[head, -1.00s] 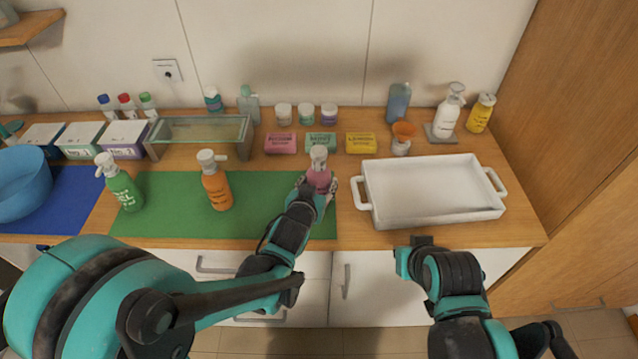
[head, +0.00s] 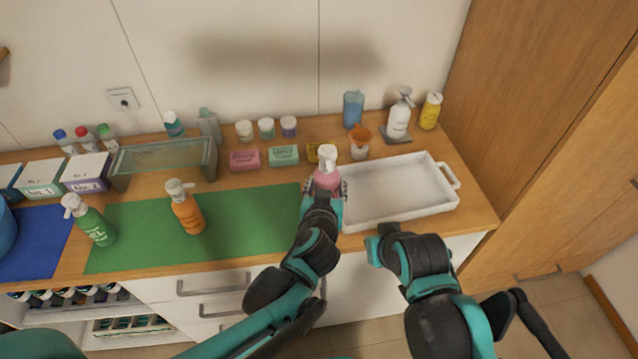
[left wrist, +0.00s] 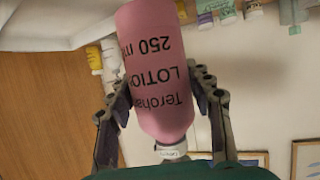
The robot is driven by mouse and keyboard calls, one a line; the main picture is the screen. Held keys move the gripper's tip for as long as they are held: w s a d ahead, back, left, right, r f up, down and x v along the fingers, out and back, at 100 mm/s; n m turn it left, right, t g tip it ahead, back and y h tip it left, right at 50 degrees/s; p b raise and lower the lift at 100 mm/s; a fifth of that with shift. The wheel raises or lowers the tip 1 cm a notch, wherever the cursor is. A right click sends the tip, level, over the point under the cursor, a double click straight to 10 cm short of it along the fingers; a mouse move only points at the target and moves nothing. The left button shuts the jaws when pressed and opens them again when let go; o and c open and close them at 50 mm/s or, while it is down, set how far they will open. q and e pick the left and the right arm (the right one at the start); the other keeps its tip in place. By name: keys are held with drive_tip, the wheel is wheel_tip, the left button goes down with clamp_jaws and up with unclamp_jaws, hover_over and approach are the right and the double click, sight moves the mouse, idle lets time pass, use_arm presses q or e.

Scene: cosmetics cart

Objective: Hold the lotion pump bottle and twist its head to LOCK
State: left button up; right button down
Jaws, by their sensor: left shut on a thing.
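The pink lotion pump bottle (head: 327,179) has a white pump head (head: 328,157). My left gripper (head: 328,190) is shut around its body, and the bottle looks raised above the counter, in front of the white tray's left end. In the left wrist view the pink bottle (left wrist: 157,65) fills the space between both fingers, its label text upside down. A white collar part (left wrist: 171,152) shows at its lower end; most of the pump head is hidden there. My right gripper (head: 376,249) is near the counter's front edge, apart from the bottle; its fingers are not clear.
A white tray (head: 405,214) stands right of the bottle. A green mat (head: 140,245) holds an orange pump bottle (head: 187,209) and a green one (head: 92,224). Soap boxes (head: 284,155) and jars (head: 266,127) stand behind. A white spray bottle (head: 398,120) is at back right.

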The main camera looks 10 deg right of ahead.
use_arm(q)
drive_tip(key=shift+w+a+f, duration=0.1)
drive_tip(key=shift+f, duration=0.05)
drive_tip(key=w+a+f+b, duration=0.1)
drive_tip(key=a+f+b, duration=0.2)
drive_tip(key=w+a+f+b, duration=0.2)
drive_tip(key=f, duration=0.1)
drive_tip(key=w+a+f+b, duration=0.2)
drive_tip(key=a+f+b, duration=0.1)
drive_tip(key=shift+a+b, duration=0.3)
drive_tip(key=shift+w+a+f+b, duration=0.4)
drive_tip(key=shift+a+f+b, duration=0.1)
drive_tip(key=shift+a+f, duration=0.15)
drive_tip(key=shift+f, duration=0.2)
idle(0.6)
